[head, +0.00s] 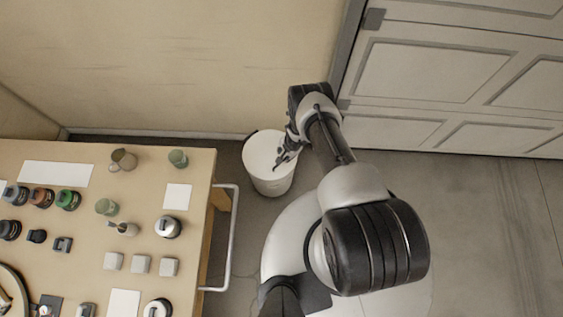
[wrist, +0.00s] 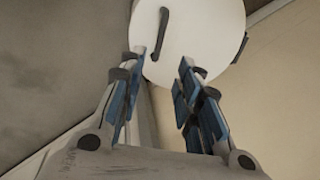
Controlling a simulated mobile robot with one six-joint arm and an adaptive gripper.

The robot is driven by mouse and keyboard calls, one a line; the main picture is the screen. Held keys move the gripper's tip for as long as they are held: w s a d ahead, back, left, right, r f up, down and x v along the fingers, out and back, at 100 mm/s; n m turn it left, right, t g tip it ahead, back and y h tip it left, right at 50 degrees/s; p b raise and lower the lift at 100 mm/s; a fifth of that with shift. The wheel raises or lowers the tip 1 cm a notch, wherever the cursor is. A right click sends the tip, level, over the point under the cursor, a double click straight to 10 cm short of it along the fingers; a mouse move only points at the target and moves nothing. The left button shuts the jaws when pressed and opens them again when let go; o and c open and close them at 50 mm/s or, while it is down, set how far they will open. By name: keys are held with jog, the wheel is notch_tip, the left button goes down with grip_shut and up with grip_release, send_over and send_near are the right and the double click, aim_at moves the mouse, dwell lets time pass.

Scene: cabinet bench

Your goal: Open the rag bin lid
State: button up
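The rag bin (head: 271,183) is a white round bin standing on the floor between the bench and the panelled door. Its flat white lid (head: 262,148) looks shut on top. In the wrist view the lid (wrist: 205,35) fills the top middle, with a dark bar handle (wrist: 162,32) on it. My gripper (head: 284,158) is over the right part of the lid in the head view. In the wrist view my gripper (wrist: 163,60) is open, its two blue-padded fingers apart with nothing between them. The handle lies beyond the fingertips; I cannot tell the exact distance.
A wooden bench (head: 145,210) with jars, knobs and small blocks stands at the left, with a metal rail (head: 234,240) on its right side. A beige wall (head: 180,65) is behind the bin, and a panelled grey door (head: 440,75) is at the right. Floor at the right is clear.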

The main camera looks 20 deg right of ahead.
jog(key=w+f+b, duration=0.1)
jog(key=f+b, duration=0.4)
jog(key=b, duration=0.1)
jog(key=a+f+b, duration=0.1)
jog(key=f+b, duration=0.4)
jog(key=b, duration=0.1)
jog(key=w+f+b, duration=0.1)
jog(key=f+b, duration=0.3)
jog(key=b, duration=0.2)
jog(key=shift+w+a+f, duration=0.15)
jog(key=shift+w+f, duration=0.2)
jog(key=shift+f, duration=0.05)
jog(key=shift+c, duration=0.2)
grip_shut()
